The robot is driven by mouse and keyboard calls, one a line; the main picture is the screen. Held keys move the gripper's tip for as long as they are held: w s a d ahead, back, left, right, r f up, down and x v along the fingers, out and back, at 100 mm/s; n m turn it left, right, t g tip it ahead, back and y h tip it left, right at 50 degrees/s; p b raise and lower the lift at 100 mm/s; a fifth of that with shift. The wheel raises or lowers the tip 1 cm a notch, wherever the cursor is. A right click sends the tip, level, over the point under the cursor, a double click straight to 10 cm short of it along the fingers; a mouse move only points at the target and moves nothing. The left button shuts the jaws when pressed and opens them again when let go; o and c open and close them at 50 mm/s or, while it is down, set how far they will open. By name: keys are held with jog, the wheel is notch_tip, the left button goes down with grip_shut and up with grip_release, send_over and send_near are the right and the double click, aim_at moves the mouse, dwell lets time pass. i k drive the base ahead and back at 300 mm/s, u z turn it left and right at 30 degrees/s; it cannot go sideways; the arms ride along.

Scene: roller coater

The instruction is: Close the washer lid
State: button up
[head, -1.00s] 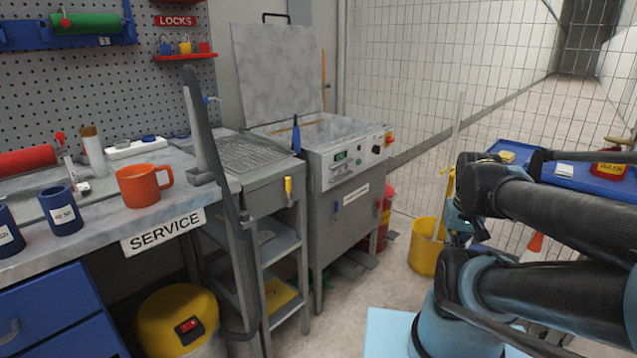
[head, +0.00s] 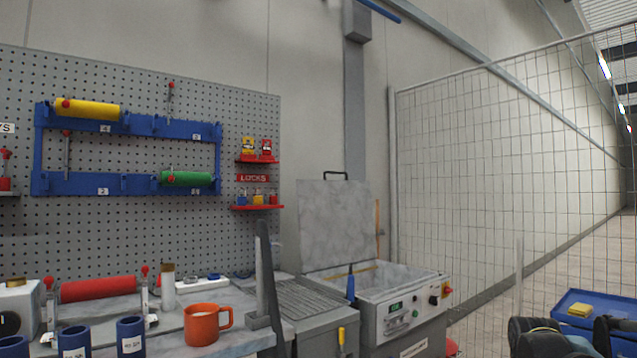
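The washer (head: 402,298) is a grey box with a control panel, right of the service bench. Its lid (head: 336,222) is a grey metal plate that stands open, upright at the back of the tub. A dark handle (head: 336,174) sits on the lid's top edge. The open tub (head: 368,281) shows below the lid, and a blue-handled tool (head: 350,287) stands at its left front. Parts of my arm show at the bottom right, well right of the washer. My gripper cannot be made out in this view.
An orange mug (head: 204,325), blue cups (head: 131,338) and a red roller (head: 98,289) stand on the bench at left. A dark upright arm (head: 265,285) rises beside the washer. A wire mesh fence (head: 500,170) stands behind at right, with a blue tray (head: 590,315) near it.

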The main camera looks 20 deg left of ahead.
aim_at(336, 224)
jog(key=u, duration=0.45)
jog(key=k, duration=1.1)
jog(key=u, duration=0.2)
jog(key=i, duration=0.3)
jog(key=z, duration=0.7)
jog(key=i, duration=2.25)
jog(key=u, duration=0.8)
